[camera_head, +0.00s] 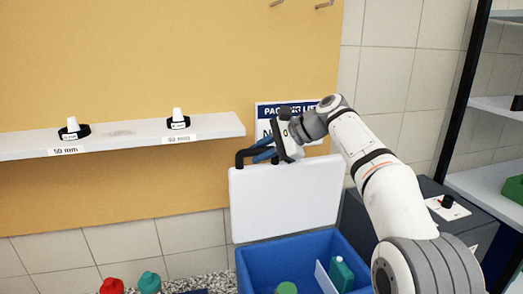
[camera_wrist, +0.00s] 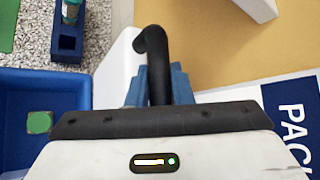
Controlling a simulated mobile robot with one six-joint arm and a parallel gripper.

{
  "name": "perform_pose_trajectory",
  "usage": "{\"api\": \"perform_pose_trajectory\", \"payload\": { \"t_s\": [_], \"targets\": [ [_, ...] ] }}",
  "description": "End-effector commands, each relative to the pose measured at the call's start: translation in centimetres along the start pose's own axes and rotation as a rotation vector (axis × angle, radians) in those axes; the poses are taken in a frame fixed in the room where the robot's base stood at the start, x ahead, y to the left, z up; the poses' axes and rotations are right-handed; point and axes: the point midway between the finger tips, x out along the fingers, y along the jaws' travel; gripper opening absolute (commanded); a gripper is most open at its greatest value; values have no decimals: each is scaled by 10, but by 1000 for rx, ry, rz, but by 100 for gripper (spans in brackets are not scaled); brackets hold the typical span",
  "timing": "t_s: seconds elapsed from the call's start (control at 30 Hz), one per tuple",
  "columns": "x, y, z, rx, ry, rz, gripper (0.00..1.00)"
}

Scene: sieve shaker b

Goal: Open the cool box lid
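The cool box is a blue open-topped box (camera_head: 350,252) at the bottom centre of the head view; its blue wall also shows at the left of the wrist view (camera_wrist: 62,88). Its white lid (camera_head: 288,200) stands nearly upright at the back of the box, so the inside shows. A black handle (camera_head: 241,156) sits at the lid's top edge; it also shows in the wrist view (camera_wrist: 152,42). My gripper (camera_head: 264,154) is at this handle, its blue fingers (camera_wrist: 160,84) close on both sides of it. The fingertips' contact is partly hidden.
Inside the box are a green-capped item (camera_head: 287,288), a teal bottle (camera_head: 341,272) and a white divider. A white shelf (camera_head: 120,136) holds two black-and-white pieces. A packing list sign (camera_head: 268,112) hangs behind my wrist. A dark machine (camera_head: 446,210) stands right of the box.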

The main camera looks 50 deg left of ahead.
Motion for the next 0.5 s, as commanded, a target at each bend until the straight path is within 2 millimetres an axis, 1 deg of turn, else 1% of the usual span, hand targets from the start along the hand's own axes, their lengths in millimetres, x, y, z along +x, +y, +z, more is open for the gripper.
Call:
{"api": "perform_pose_trajectory", "payload": {
  "t_s": [0.03,0.27,0.5],
  "targets": [
    [0,0,0,1,-2,1,23],
    [0,0,0,1,-1,1,41],
    [-1,1,-2,2,1,1,41]
  ]
}}
